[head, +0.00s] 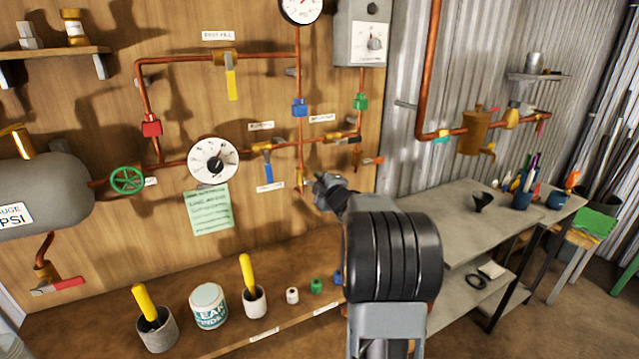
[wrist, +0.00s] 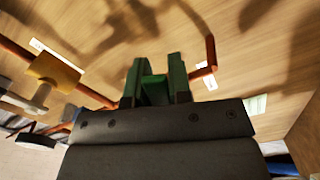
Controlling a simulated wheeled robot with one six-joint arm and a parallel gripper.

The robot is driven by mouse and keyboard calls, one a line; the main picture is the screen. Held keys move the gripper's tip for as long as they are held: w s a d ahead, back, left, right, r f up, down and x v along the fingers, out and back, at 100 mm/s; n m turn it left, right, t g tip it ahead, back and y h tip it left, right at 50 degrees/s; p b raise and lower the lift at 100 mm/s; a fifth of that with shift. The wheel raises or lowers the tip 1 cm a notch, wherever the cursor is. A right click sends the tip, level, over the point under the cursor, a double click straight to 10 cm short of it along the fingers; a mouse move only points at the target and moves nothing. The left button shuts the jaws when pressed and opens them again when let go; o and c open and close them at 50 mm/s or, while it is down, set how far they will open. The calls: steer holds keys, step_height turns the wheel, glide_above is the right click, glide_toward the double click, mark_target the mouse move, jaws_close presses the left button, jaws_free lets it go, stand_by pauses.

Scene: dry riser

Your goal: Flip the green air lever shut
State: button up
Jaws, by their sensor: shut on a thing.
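My gripper (head: 319,184) is in front of the wooden wall, just right of the lower end of a vertical copper pipe. In the wrist view, its two dark green fingers (wrist: 156,72) are shut on a brighter green piece (wrist: 155,90), which looks like the green lever. Most of that piece is hidden between the fingers. In the head view the lever is not clearly visible behind my gripper. A brass valve body (head: 335,138) sits on the pipe above my gripper. In the wrist view, a brass valve (wrist: 55,72) is left of the fingers.
A blue lever (head: 267,165) and a white dial (head: 213,161) are left of my gripper. A yellow lever (head: 231,84) hangs higher up. A low shelf (head: 215,345) below holds pots and a can. A grey workbench (head: 450,215) stands to the right.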

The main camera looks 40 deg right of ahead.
jaws_close()
steer(key=n+b, duration=0.1)
steer(key=r+n+b, duration=0.1)
steer(key=n+b, duration=0.2)
steer(key=shift+d+r+n+b, duration=0.15)
steer(key=shift+r+n+b, duration=0.2)
steer(key=shift+r+n, duration=0.05)
steer(key=o, duration=0.7)
jaws_free()
